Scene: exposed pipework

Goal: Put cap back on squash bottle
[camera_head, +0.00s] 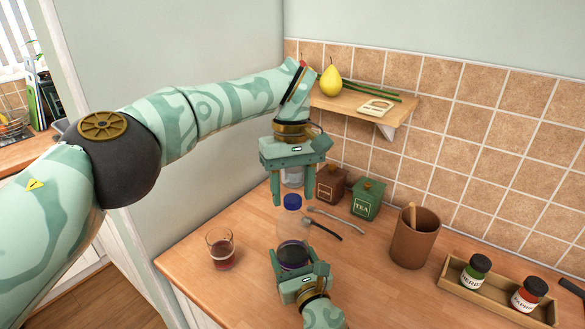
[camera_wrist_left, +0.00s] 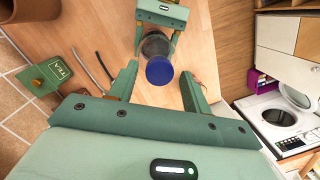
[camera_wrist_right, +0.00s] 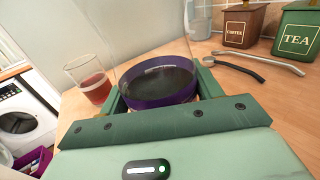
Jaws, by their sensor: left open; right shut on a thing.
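The clear squash bottle (camera_head: 293,228) stands upright on the counter, with dark liquid and a purple band low down. The blue cap (camera_head: 292,201) is at the top of the bottle; how firmly it sits cannot be told. My left gripper (camera_head: 292,204) is open and points down, with one finger on each side of the cap. In the left wrist view the cap (camera_wrist_left: 159,70) shows between the fingers, with gaps beside it. My right gripper (camera_head: 298,262) is shut on the lower part of the bottle. In the right wrist view the purple band (camera_wrist_right: 158,90) sits between its fingers.
A glass of red drink (camera_head: 221,250) stands left of the bottle. Two utensils (camera_head: 323,224) lie just right of it. Coffee (camera_head: 331,184) and tea (camera_head: 368,199) canisters stand behind. A brown pot (camera_head: 415,240) and a spice tray (camera_head: 505,291) are farther right.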

